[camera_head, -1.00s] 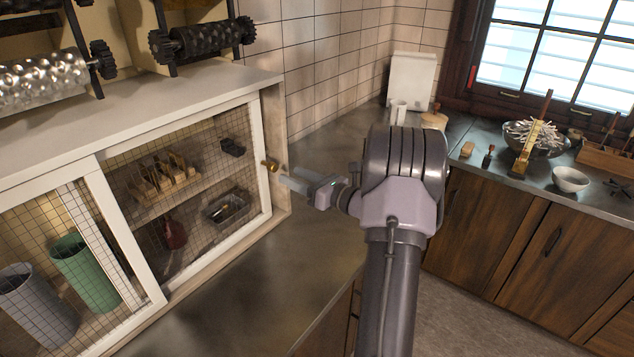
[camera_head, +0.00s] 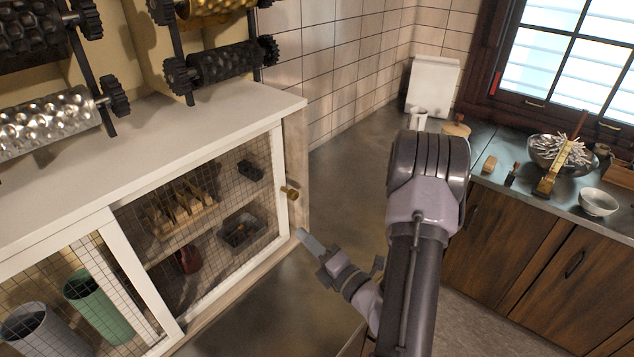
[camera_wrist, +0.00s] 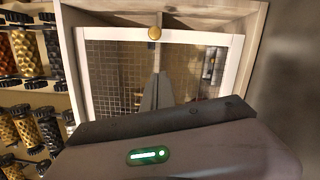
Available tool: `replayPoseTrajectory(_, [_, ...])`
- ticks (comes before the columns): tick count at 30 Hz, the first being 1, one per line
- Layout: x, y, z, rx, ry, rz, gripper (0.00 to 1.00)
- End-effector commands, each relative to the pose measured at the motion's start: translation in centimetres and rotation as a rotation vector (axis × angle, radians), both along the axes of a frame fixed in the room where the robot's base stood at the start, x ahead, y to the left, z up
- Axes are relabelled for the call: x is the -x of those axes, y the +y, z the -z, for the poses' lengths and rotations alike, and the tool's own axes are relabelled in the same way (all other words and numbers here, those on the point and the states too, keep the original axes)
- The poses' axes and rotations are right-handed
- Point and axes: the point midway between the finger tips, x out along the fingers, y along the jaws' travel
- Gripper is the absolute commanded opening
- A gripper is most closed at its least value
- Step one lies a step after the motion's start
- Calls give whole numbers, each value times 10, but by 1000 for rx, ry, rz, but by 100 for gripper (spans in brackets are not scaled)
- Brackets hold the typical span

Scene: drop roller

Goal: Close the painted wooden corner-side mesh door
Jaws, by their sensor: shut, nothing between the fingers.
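The corner-side mesh door (camera_head: 281,178) has a white painted frame, wire mesh and a brass knob (camera_head: 290,193) on its right stile. The wrist view shows the same door frame (camera_wrist: 205,37) and knob (camera_wrist: 154,33). There, a dark gap with a shelf edge lies between the knob-side stile and the cabinet's wooden side, so the door is not flush with that side. My gripper (camera_head: 304,237) is shut and empty, below the knob and apart from it in the head view. Its fingers (camera_wrist: 157,88) appear in front of the mesh in the wrist view.
The cabinet's white top (camera_head: 200,130) carries racks of textured rollers (camera_head: 222,62). Another mesh door stands at left, with green (camera_head: 98,305) and grey bins behind it. The dark counter in front and toward the tiled corner is largely clear. A bowl (camera_head: 598,203) sits on the right counter.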

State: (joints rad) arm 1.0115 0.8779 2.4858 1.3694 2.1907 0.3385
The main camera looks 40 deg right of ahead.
Motion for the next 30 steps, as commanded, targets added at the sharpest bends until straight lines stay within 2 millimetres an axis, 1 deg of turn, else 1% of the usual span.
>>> replayPoseTrajectory(1, [4,12,-3,-83,16,11,0])
replayPoseTrajectory(2, [4,16,0,-112,20,17,0])
replayPoseTrajectory(5, [-5,16,5,-124,20,21,0])
replayPoseTrajectory(7, [-18,16,7,-122,17,19,0])
replayPoseTrajectory(11, [-47,14,0,-123,18,18,0])
replayPoseTrajectory(17, [-90,11,-1,-122,19,20,0])
replayPoseTrajectory(18, [-96,7,-2,-122,17,23,0])
replayPoseTrajectory(21, [-97,-12,-4,-121,19,26,0])
replayPoseTrajectory(24, [-99,-22,-5,-123,18,25,0])
replayPoseTrajectory(30, [-100,-30,-7,-123,21,24,0])
